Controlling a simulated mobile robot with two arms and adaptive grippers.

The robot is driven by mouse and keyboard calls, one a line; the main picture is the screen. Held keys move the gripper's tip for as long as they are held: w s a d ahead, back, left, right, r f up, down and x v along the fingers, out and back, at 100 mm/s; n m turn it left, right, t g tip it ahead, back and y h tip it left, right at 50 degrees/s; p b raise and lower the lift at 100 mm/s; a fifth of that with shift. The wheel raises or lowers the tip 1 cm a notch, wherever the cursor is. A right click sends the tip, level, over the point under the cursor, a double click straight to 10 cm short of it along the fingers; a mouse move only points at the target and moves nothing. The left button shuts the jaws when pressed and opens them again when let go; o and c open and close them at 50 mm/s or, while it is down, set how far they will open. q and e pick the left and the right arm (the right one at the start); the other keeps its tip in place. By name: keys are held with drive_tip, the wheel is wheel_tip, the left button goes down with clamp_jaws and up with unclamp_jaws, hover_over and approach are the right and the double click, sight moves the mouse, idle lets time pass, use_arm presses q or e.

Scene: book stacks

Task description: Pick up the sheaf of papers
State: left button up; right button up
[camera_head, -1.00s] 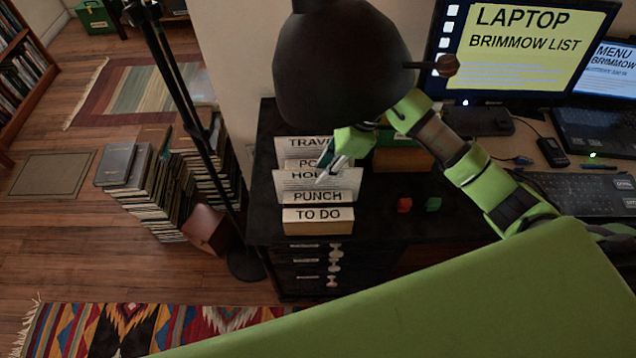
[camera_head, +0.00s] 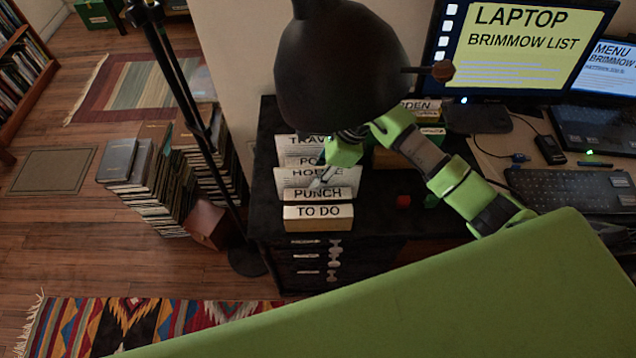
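White papers with fine print (camera_head: 292,180) stand upright in a labelled sorter on the dark cabinet, between the HOUSE divider and the PUNCH label. My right gripper (camera_head: 321,180) comes in from the right, with its fingertips at the papers' upper right part. The fingers overlap the papers in this view, and I cannot tell whether they grip them. The sorter (camera_head: 318,224) has a TO DO label at its front and TRAVEL at its back. My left gripper is not in view.
A black lamp shade (camera_head: 340,75) hangs over the cabinet, close to my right arm. A monitor (camera_head: 520,45) and a keyboard (camera_head: 570,188) are on the right. Book stacks (camera_head: 150,185) stand on the floor at left.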

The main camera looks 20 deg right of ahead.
drive_tip(key=shift+f, duration=0.15)
idle(0.3)
clamp_jaws()
